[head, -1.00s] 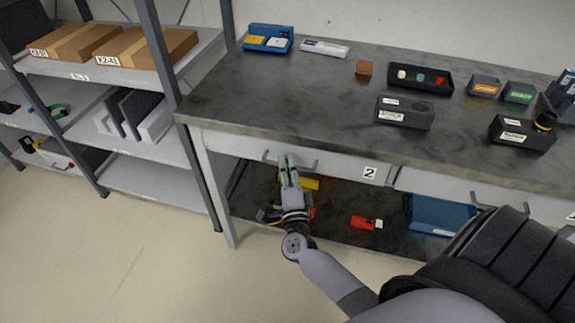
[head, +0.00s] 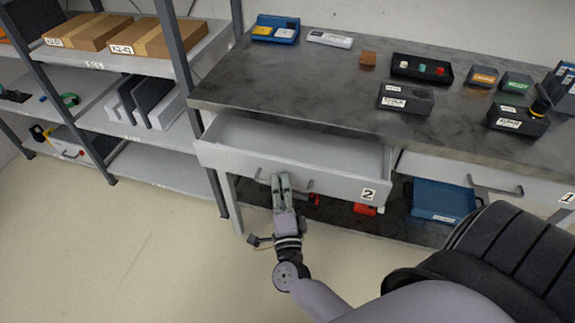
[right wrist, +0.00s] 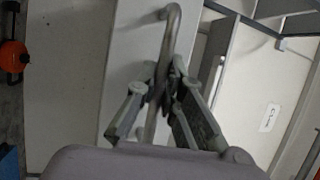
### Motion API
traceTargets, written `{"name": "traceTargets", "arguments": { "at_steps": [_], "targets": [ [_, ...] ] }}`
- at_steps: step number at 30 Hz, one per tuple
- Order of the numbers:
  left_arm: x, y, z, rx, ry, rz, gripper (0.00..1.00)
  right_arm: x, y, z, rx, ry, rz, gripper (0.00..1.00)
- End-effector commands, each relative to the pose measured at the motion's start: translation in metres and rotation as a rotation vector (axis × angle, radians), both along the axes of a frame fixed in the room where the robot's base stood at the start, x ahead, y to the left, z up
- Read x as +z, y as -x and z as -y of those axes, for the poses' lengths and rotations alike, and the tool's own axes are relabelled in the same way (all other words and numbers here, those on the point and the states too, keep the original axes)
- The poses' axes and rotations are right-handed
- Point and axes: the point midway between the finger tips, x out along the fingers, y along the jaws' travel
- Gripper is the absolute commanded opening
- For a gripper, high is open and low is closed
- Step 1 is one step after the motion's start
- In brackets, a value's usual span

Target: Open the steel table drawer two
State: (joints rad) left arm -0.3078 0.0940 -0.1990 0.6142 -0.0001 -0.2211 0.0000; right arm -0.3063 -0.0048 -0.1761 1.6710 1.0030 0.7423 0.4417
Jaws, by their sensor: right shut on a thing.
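Drawer two (head: 225,163) of the steel table (head: 300,80) is pulled out part of the way, and its inside looks empty. Its front bears the label 2 (head: 368,194). My right gripper (head: 281,180) is shut on the drawer's bar handle (head: 309,185), near the middle of the drawer front. In the right wrist view the fingers (right wrist: 163,90) close around the handle (right wrist: 172,25). My left gripper is not in view.
Drawer one (head: 440,168), to the right, is closed. A blue bin (head: 440,200) and a red item (head: 364,209) lie on the lower shelf. A shelf rack (head: 140,170) stands at the left. The floor (head: 130,260) in front is clear.

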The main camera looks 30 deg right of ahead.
Motion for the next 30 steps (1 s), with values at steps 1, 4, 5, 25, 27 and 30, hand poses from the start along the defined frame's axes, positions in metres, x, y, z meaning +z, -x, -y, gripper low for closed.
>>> {"name": "traceTargets", "arguments": {
  "at_steps": [1, 4, 5, 25, 27, 30],
  "targets": [
    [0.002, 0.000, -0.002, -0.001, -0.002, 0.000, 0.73, 0.000, 0.011, -0.012, 0.001, -0.002, -0.004, 0.00],
    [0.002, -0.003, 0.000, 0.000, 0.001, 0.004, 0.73, 0.000, 0.029, -0.034, 0.001, -0.001, -0.002, 0.00],
    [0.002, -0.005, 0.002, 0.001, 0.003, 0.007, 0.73, 0.000, 0.034, -0.040, 0.001, -0.001, -0.002, 0.00],
    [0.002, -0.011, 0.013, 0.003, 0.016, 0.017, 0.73, 0.001, 0.077, -0.091, 0.000, 0.003, 0.002, 0.00],
    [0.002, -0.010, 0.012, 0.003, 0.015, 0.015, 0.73, 0.000, 0.077, -0.091, 0.000, 0.003, 0.002, 0.00],
    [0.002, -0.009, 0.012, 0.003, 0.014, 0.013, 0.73, 0.000, 0.077, -0.090, 0.000, 0.003, 0.002, 0.00]
  ]
}}
